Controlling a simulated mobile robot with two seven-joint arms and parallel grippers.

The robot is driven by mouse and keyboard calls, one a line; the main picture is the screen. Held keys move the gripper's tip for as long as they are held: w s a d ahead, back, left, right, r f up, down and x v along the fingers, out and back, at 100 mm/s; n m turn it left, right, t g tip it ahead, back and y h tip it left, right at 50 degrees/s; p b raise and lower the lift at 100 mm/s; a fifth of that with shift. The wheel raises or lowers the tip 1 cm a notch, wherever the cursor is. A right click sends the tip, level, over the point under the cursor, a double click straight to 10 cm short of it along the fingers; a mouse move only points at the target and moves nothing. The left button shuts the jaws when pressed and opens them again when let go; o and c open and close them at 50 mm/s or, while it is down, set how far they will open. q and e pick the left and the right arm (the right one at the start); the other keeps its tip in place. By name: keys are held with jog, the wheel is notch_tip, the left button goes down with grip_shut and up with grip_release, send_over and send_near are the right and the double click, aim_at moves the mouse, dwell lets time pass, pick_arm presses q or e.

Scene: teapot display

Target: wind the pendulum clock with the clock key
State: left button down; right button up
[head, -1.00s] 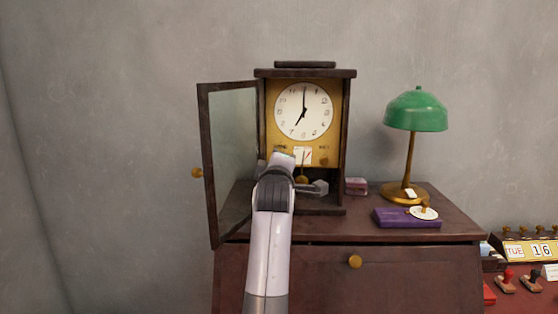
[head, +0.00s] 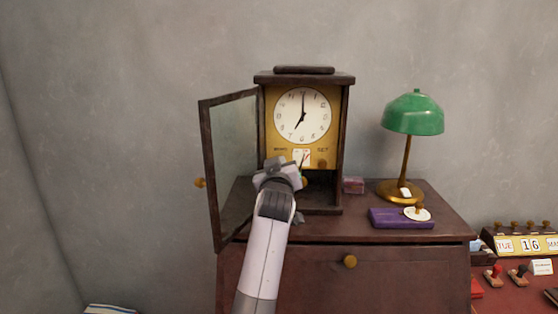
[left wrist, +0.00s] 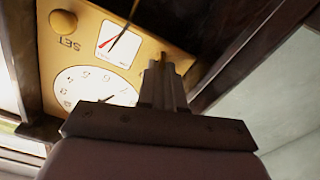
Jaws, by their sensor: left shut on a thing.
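The pendulum clock (head: 347,130) stands upright on the cabinet, its glass door (head: 232,160) swung open to the left. Its white dial (head: 302,115) sits above a gold panel marked SET; the panel fills much of the left wrist view (left wrist: 150,48). My left gripper (left wrist: 160,65) is shut, its tips close to the gold panel below the dial, on the side away from SET. In the head view the gripper (head: 287,166) covers that spot. The clock key is not clearly visible; only a thin bit shows at the fingertips, and I cannot tell whether it touches the panel.
A green lamp (head: 412,112) stands right of the clock. A purple case (head: 401,219) with a white disc (head: 417,214) lies before it, and a small pink box (head: 353,185) sits beside the clock. A calendar block (head: 528,244) and stamps are at lower right.

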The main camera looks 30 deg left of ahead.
pick_arm(q)
jog(key=shift+r+m, duration=0.15)
jog(key=shift+m, duration=3.45)
jog(key=c, duration=1.3)
grip_release()
jog(key=shift+w, duration=0.15)
jog(key=shift+d, duration=0.15)
jog(key=shift+b+v, duration=0.6)
jog(key=shift+v, duration=3)
